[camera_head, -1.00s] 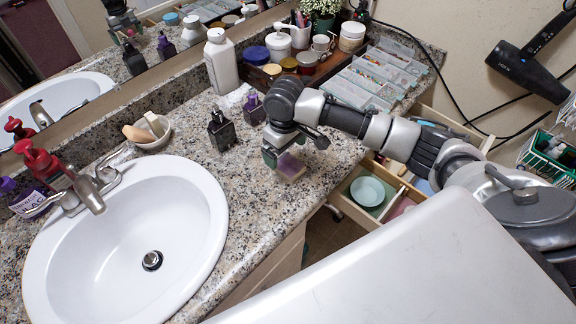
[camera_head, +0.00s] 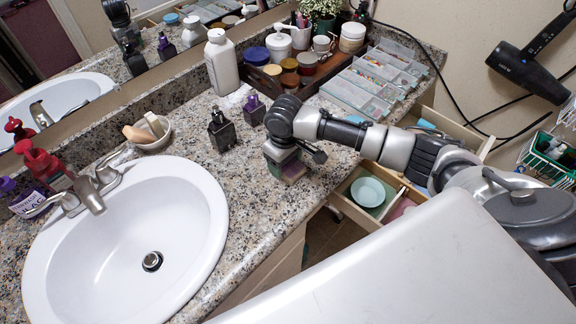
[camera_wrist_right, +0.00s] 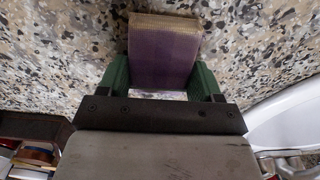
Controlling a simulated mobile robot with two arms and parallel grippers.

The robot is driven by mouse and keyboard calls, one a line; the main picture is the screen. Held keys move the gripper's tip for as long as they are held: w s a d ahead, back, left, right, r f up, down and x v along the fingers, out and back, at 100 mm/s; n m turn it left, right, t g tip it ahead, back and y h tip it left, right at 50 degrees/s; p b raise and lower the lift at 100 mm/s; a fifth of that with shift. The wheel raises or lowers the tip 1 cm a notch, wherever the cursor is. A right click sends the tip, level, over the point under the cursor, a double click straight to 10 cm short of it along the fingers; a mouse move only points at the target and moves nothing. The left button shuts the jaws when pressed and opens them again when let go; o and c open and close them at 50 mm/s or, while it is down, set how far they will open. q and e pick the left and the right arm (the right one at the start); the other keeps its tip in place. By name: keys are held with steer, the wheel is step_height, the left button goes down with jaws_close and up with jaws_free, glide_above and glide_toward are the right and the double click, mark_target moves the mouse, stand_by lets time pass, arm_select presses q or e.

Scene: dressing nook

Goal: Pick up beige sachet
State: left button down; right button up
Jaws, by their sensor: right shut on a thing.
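The beige sachet shows in the right wrist view (camera_wrist_right: 163,50) as a small block with a tan edge and a purplish face. It also shows low on the granite counter in the head view (camera_head: 293,173), mostly hidden by my gripper. My right gripper (camera_head: 284,168) points down at the counter, right of the sink. In the wrist view its green fingers (camera_wrist_right: 160,85) stand on both sides of the sachet, shut on it. I cannot tell whether the sachet touches the counter. My left gripper is not in view.
A white sink (camera_head: 130,235) lies to the left. Two dark bottles (camera_head: 221,130) (camera_head: 253,108) stand near my right gripper. A wooden tray of jars (camera_head: 290,75) and clear organizer boxes (camera_head: 370,85) are behind. An open drawer (camera_head: 375,195) sits at the right.

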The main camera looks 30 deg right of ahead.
steer(key=shift+r, duration=0.55)
steer(key=r, duration=0.3)
steer(key=shift+s+d+r, duration=0.25)
steer(key=shift+d, duration=0.1)
steer(key=s+d+r, duration=0.4)
steer(key=d, duration=0.1)
steer(key=s+d+r, duration=0.2)
steer(key=s+d, duration=0.1)
steer(key=shift+s+r, duration=0.1)
steer(key=shift+r, duration=0.05)
